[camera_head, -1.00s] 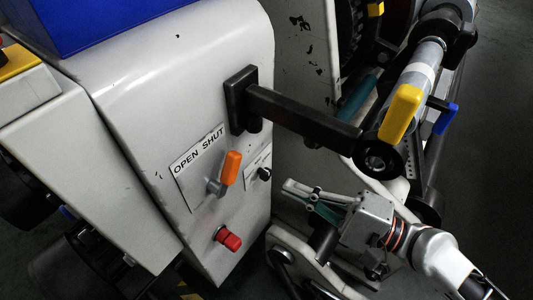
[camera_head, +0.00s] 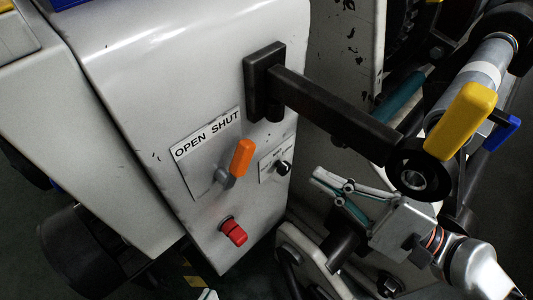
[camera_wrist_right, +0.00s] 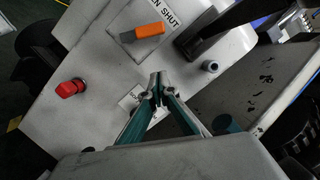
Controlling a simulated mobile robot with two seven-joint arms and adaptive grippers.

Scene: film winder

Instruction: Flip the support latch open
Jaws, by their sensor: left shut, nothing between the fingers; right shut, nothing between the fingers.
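A white machine panel carries an orange lever (camera_head: 242,157) beside an OPEN SHUT label (camera_head: 207,137). A black support arm (camera_head: 325,110) runs from the panel to a ring at the end of a shaft. A yellow handle (camera_head: 462,120) stands up by that ring; I cannot tell which part is the support latch. My right gripper (camera_head: 317,180) is shut and empty, below the black arm and right of the orange lever, apart from both. In the right wrist view, the closed fingertips (camera_wrist_right: 156,80) are in front of the panel, with the orange lever (camera_wrist_right: 149,31) above.
A blue handle (camera_head: 502,134) is by the shaft. Open space lies between the panel and my right gripper.

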